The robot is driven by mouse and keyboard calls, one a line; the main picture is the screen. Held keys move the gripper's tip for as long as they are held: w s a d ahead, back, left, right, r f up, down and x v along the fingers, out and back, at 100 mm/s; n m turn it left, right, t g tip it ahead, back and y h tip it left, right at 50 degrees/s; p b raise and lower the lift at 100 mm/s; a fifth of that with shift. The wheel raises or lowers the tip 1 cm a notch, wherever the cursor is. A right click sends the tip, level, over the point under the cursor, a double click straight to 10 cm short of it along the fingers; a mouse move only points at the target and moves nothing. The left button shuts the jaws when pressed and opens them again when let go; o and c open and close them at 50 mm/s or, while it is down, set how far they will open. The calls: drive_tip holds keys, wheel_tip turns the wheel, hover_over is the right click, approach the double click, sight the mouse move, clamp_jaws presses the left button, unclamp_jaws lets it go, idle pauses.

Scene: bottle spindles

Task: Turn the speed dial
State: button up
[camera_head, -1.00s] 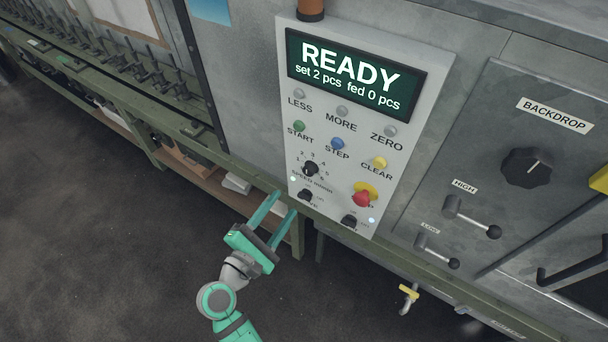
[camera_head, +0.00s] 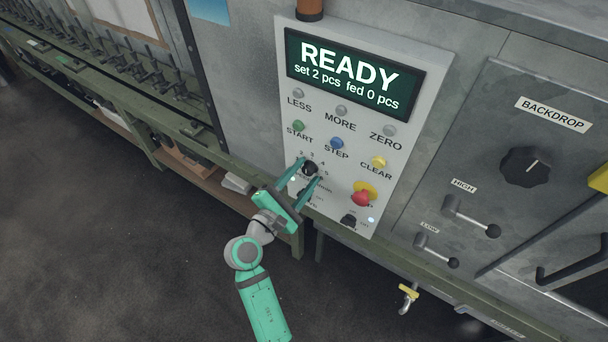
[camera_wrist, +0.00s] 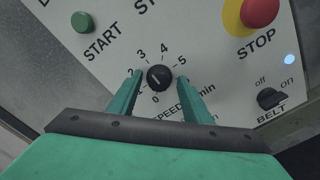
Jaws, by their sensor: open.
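The speed dial (camera_head: 310,169) is a small black knob with a number scale on the light control panel (camera_head: 432,62). In the wrist view the dial (camera_wrist: 159,78) has a pale pointer line aimed to the upper left, roughly toward the 2. My gripper (camera_head: 309,172) is at the panel with its two green fingers on either side of the dial. In the wrist view the open gripper (camera_wrist: 159,82) has its fingertips left and right of the knob, with small gaps visible. The fingers hide parts of the scale and of the SPEED label.
Near the dial are the green START button (camera_head: 299,126), blue STEP button (camera_head: 337,144), red STOP button (camera_head: 361,199) on yellow, and the BELT switch (camera_wrist: 271,97). The display (camera_head: 352,75) reads READY, set 2 pcs, fed 0 pcs. Open floor (camera_head: 120,260) lies at lower left.

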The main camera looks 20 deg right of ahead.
drive_tip(key=shift+w, duration=0.1)
drive_tip(key=shift+c, duration=0.7)
drive_tip(key=c, duration=0.7)
drive_tip(key=shift+c, duration=0.2)
drive_tip(key=shift+m, duration=0.3)
drive_tip(key=m, duration=0.4)
drive_tip(key=shift+d+m, duration=0.1)
drive_tip(key=shift+m, duration=1.9)
